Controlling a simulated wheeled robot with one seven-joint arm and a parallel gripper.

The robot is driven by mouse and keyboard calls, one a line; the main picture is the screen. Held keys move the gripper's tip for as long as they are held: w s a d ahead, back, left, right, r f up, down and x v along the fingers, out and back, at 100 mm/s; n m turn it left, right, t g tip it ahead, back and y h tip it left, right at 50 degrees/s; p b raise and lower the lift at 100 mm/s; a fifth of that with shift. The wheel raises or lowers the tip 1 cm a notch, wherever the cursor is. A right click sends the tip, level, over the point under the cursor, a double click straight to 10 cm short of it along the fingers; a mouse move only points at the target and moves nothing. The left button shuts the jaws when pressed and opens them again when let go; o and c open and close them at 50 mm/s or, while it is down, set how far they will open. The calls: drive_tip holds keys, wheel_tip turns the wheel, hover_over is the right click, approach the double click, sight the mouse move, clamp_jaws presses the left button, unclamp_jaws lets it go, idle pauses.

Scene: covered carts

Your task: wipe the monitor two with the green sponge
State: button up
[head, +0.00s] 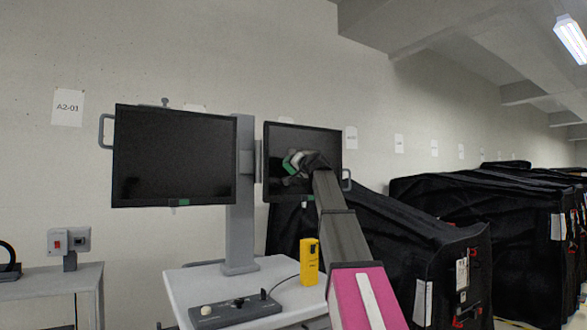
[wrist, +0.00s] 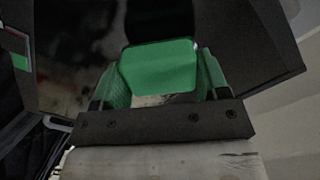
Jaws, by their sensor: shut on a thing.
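Two dark monitors hang on a grey post: a left monitor (head: 173,158) and a right monitor (head: 312,140). No number shows on either. My gripper (head: 296,163) is in front of the right monitor's screen, over its middle. It is shut on the green sponge (wrist: 160,68), which sits between the two fingers in the wrist view. In the head view only a small green bit of the sponge shows. The monitor's dark screen (wrist: 75,50) fills the background of the wrist view, with blotchy lighter marks. I cannot tell whether the sponge touches it.
Below is a white cart top (head: 215,284) with a yellow box (head: 309,262) and a grey control panel (head: 234,310). The grey post (head: 240,200) stands between the monitors. Black covered carts (head: 480,230) fill the right. A side table (head: 45,280) stands at left.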

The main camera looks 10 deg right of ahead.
drive_tip(key=shift+x, duration=0.95)
drive_tip(key=shift+w+d, duration=2.05)
drive_tip(key=shift+d, duration=2.75)
drive_tip(key=shift+w+d, duration=2.05)
drive_tip(key=shift+d, duration=2.7)
drive_tip(key=s+a+r, duration=0.1)
drive_tip(key=s+a, duration=0.1)
drive_tip(key=a, duration=0.4)
drive_tip(key=s+a+r, duration=0.1)
drive_tip(key=s+a, duration=0.2)
drive_tip(key=a, duration=0.4)
drive_tip(key=shift+s, duration=0.35)
